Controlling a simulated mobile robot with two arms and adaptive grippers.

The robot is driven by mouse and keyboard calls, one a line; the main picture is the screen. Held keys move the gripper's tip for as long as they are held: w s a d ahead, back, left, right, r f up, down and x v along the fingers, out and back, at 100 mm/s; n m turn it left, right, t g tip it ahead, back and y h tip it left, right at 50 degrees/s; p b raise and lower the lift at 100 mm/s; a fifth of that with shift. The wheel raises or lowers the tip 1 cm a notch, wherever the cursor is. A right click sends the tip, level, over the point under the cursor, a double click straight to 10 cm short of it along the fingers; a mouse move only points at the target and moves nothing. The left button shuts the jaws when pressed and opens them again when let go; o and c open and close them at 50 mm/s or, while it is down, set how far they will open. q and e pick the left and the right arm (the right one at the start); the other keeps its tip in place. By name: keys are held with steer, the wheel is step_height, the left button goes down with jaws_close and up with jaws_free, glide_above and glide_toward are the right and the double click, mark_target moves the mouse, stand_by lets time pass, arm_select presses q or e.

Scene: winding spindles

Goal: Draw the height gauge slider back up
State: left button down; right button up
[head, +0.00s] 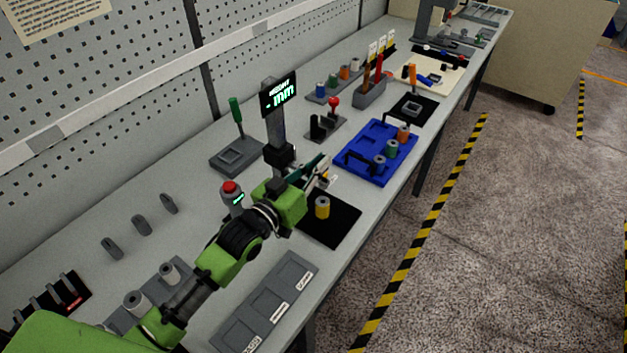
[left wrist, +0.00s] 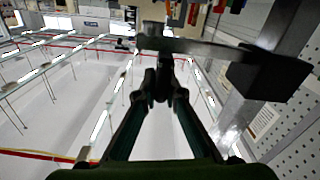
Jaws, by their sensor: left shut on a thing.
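The height gauge (head: 276,120) stands on the bench, a grey column with a lit display on top. The exact contact is small and dark. A yellow spindle (head: 322,207) stands upright on the black mat (head: 338,228) just below the gripper.
A red-topped button post (head: 231,193) stands close to my left arm. A blue tray (head: 358,167) with several spindles lies beyond the mat. A grey labelled tray (head: 262,305) lies in front.

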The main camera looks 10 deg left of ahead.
arm_select(q)
steer(key=shift+r+p, duration=3.6)
steer(key=shift+r, duration=0.65)
steer(key=shift+r+p, duration=0.7)
steer(key=shift+r, duration=0.05)
steer(key=shift+w, duration=0.1)
steer(key=c, duration=2.1)
jaws_free()
steer(key=shift+c, duration=0.2)
steer(key=shift+f, duration=0.1)
steer(key=shift+s, duration=0.2)
steer(key=shift+s+a+f, duration=0.15)
steer(key=shift+s, duration=0.15)
steer(key=v, duration=0.6)
